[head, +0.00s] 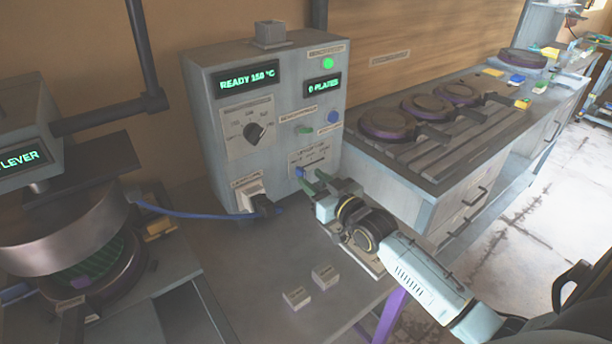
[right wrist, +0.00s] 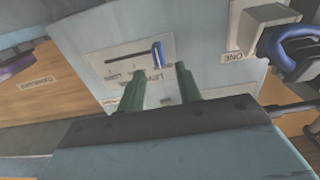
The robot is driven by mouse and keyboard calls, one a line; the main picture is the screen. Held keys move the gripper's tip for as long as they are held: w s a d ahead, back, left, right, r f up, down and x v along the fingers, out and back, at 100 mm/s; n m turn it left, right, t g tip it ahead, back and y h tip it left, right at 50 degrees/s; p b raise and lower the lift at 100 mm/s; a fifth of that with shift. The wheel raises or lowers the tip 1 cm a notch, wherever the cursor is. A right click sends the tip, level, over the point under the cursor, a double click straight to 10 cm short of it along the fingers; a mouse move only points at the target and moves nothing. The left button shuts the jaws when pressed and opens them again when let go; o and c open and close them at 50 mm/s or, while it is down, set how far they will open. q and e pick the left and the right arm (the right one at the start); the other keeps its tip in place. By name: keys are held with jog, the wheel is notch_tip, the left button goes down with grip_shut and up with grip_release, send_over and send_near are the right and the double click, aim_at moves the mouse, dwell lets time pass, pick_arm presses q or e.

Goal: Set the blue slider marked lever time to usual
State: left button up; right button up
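The blue slider (head: 299,173) sits on a pale panel (head: 312,158) low on the front of the grey control box. In the head view it is at the left end of its slot. In the right wrist view, which is turned over, the blue slider (right wrist: 157,53) is at the right end of the dark slot, and the panel lettering is partly hidden. My right gripper (head: 313,181) is just below the panel. Its green fingers (right wrist: 160,82) are apart with nothing between them, and the slider shows beyond their tips. My left gripper is not in view.
The control box (head: 215,130) also carries a dial (head: 254,133), green displays and a plug with a blue cable (head: 190,214). Two small labelled blocks (head: 311,287) lie on the grey table. A round press (head: 75,245) stands left. A counter with round plates (head: 387,122) is at right.

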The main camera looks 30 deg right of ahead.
aim_at(304, 173)
jog(key=shift+w+a, duration=0.15)
jog(key=shift+w, duration=1.6)
jog(key=shift+c, duration=0.4)
grip_shut()
